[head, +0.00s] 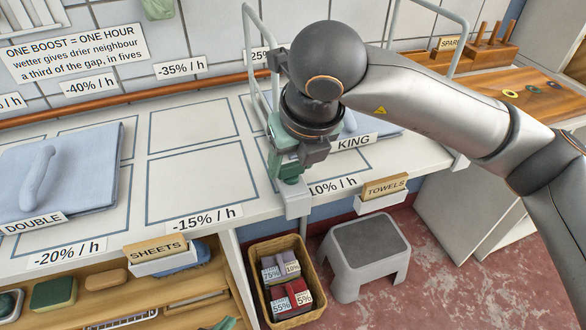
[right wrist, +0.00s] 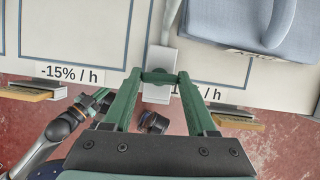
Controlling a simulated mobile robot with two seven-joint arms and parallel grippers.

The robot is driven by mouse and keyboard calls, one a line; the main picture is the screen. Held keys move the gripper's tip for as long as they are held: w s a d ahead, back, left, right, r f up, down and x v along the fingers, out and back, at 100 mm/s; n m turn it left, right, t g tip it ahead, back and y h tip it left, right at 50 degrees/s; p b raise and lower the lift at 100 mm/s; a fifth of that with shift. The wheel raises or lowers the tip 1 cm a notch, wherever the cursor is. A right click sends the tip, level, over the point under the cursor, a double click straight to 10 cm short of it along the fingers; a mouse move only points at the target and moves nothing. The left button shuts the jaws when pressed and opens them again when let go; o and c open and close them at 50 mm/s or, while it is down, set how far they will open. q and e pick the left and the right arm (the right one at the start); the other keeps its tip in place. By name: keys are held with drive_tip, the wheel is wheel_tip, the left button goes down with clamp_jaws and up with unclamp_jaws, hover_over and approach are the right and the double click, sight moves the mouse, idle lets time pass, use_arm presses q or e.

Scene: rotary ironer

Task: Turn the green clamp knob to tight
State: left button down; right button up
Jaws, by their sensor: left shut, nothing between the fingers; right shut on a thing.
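The green clamp knob (right wrist: 158,76) is a short bar on top of a pale grey clamp block (right wrist: 157,94) at the table's front edge. The block also shows in the head view (head: 297,203). My right gripper (head: 289,176) points down over the block and is shut on the knob, one finger at each end of the bar in the right wrist view (right wrist: 157,77). In the head view the gripper mostly hides the knob. My left gripper (right wrist: 97,101) is shut and empty, low in front of the table, at the left of the right wrist view. I cannot read the knob's tightness.
The white table (head: 190,160) has outlined boxes with percent labels. A blue folded DOUBLE stack (head: 95,150) lies left; the KING sign (head: 353,142) stands behind my right gripper. A wicker basket (head: 258,262) and grey stool (head: 365,250) stand on the floor below. Metal rails (head: 251,60) rise nearby.

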drive_tip(key=shift+m+h, duration=0.3)
drive_tip(key=shift+m, duration=0.2)
drive_tip(key=o, duration=1.4)
drive_tip(key=shift+c, duration=0.2)
drive_tip(key=v, duration=1.2)
drive_tip(key=shift+s+r+p, duration=0.15)
drive_tip(key=shift+r+p, duration=0.1)
drive_tip(key=shift+p, duration=0.1)
